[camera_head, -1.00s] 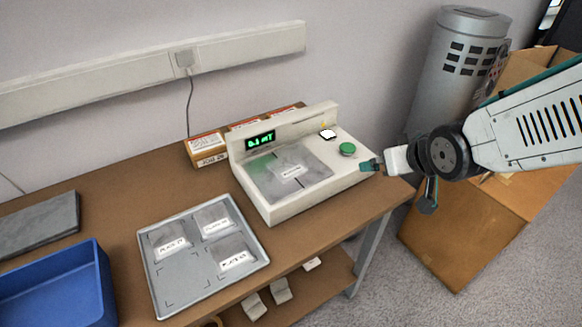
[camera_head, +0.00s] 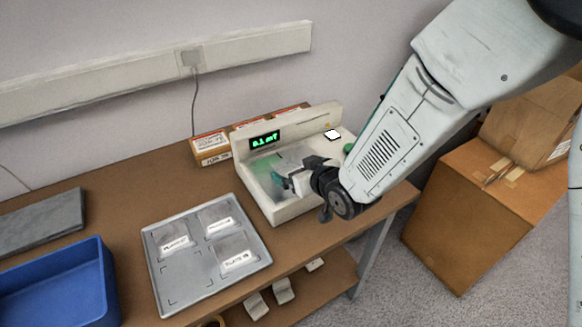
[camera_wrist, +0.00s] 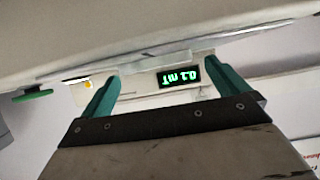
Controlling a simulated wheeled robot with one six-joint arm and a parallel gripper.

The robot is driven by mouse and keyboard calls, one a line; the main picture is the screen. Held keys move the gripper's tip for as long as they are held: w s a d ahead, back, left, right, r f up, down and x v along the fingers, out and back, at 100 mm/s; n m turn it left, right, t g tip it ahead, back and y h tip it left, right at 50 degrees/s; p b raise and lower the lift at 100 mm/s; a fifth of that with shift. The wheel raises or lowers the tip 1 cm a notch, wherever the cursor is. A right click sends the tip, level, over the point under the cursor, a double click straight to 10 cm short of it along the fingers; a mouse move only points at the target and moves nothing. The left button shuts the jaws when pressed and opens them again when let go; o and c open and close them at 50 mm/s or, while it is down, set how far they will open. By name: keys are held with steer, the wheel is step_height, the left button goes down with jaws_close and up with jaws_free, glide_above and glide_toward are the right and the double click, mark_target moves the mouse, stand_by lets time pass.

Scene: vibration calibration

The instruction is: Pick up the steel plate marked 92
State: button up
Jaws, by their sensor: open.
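A steel plate (camera_head: 293,155) with a white label lies on the bed of the white bench instrument (camera_head: 290,208). My gripper hides much of it and its label in the head view. Three more grey labelled plates lie on the metal tray (camera_head: 190,296): one at back left (camera_head: 172,236), one at back right (camera_head: 213,215) and one at front right (camera_head: 234,251). Their numbers are too small to read surely. My gripper (camera_head: 282,178) is open over the instrument's bed. Its teal fingers (camera_wrist: 165,80) are apart in the wrist view, with nothing visibly clamped between them.
The instrument's green display (camera_head: 265,140) reads about 0.1 mT. A green button (camera_head: 349,148) is partly behind my arm. A blue bin (camera_head: 60,285) and a dark slab (camera_head: 40,222) are at left. Small boxes (camera_head: 211,146) stand behind the instrument. Cardboard boxes (camera_head: 470,215) stand at right.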

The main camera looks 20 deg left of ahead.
steer(key=shift+w+a+f, duration=0.3)
steer(key=shift+w+a, duration=0.1)
steer(key=c, duration=1.3)
steer(key=shift+r, duration=0.1)
steer(key=shift+c, duration=1)
